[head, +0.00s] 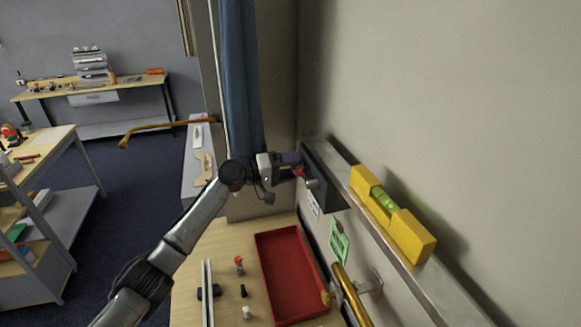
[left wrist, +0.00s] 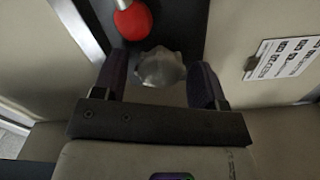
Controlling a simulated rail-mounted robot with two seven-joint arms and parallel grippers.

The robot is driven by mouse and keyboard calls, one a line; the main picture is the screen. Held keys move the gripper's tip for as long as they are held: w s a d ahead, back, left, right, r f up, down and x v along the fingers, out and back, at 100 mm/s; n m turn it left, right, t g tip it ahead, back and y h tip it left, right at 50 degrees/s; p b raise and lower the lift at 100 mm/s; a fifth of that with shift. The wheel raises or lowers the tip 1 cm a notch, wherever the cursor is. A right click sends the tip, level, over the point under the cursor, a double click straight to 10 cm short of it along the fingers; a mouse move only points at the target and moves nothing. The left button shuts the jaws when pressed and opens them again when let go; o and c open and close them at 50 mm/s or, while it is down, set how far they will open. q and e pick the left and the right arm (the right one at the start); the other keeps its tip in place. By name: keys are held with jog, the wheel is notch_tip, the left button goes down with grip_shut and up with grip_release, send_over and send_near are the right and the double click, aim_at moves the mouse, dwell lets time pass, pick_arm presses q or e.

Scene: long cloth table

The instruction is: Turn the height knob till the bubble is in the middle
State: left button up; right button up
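The grey lobed knob (left wrist: 160,68) sits on a dark plate, with a red ball (left wrist: 133,20) beside it. In the head view the knob (head: 313,183) is small, at the dark bracket (head: 325,180) on the wall rail. My left gripper (left wrist: 160,85) is open, its two dark fingers on either side of the knob with a visible gap at the left finger. The left gripper also shows in the head view (head: 297,162). A yellow spirit level (head: 412,238) with a green vial (head: 384,198) lies on the rail; the bubble's place is too small to tell. My right gripper is out of view.
A red tray (head: 263,262) lies on the wooden table below, with small parts and a metal rail (head: 207,290) to its left. A green card (head: 339,241) and a brass bar (head: 352,296) are on the wall side. A blue curtain (head: 240,80) hangs behind.

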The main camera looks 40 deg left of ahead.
pick_arm(q)
jog(key=c, duration=0.8)
jog(key=shift+n, duration=0.3)
jog(key=n+p, duration=0.5)
jog(key=n, duration=0.3)
dwell(0.5)
jog(key=o, duration=0.9)
